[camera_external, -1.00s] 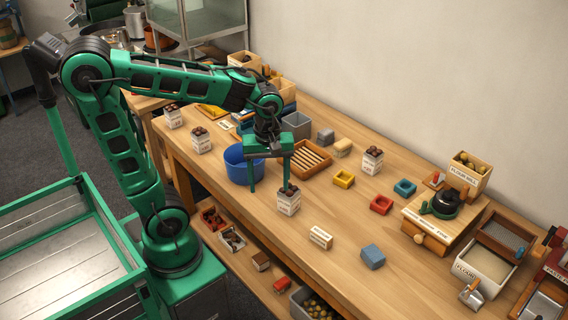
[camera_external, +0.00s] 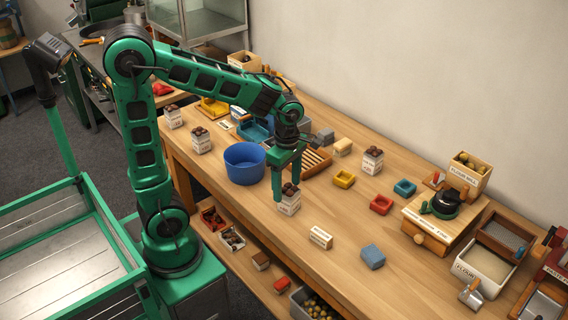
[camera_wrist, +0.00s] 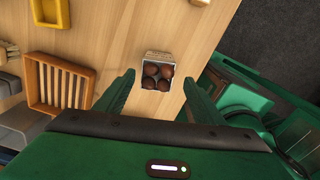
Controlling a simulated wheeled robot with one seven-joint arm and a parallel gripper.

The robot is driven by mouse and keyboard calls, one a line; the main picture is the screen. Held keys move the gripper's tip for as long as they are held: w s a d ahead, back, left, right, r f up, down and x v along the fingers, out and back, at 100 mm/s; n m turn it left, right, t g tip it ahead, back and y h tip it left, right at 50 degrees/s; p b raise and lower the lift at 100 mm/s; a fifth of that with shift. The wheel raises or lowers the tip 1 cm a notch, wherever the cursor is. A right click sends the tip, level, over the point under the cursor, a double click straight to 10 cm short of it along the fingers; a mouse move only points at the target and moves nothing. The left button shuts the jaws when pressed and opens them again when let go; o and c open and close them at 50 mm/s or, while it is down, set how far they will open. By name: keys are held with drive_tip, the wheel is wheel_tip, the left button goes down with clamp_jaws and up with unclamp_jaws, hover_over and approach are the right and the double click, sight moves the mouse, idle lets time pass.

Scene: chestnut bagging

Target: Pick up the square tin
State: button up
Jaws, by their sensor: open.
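A small white square tin (camera_external: 289,207) with a printed label, filled with brown chestnuts, stands upright on the workbench. In the wrist view the tin (camera_wrist: 146,56) shows from above, with several chestnuts in its mouth. My gripper (camera_external: 288,190) is open and points down over this tin. Its fingers reach down on either side of the tin's upper part in the outside view. In the wrist view my gripper (camera_wrist: 159,80) has its fingertips left and right of the tin, with gaps showing.
Similar chestnut-filled tins stand at the back left (camera_external: 200,145) and right (camera_external: 373,165). A blue tub (camera_external: 244,166) is just left of my gripper, a slatted wooden tray (camera_external: 318,160) behind it. A label block (camera_external: 320,238) and blue block (camera_external: 373,256) lie to the right. Bench between is clear.

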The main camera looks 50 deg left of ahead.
sight(289, 192)
drive_tip(key=shift+w+d+f, duration=0.1)
drive_tip(key=shift+w+f, duration=0.1)
drive_tip(key=shift+f, duration=1.15)
drive_tip(key=shift+w+d+f, duration=0.1)
drive_tip(key=shift+w+f, duration=0.05)
drive_tip(key=shift+f, duration=1.2)
drive_tip(key=c, duration=1.2)
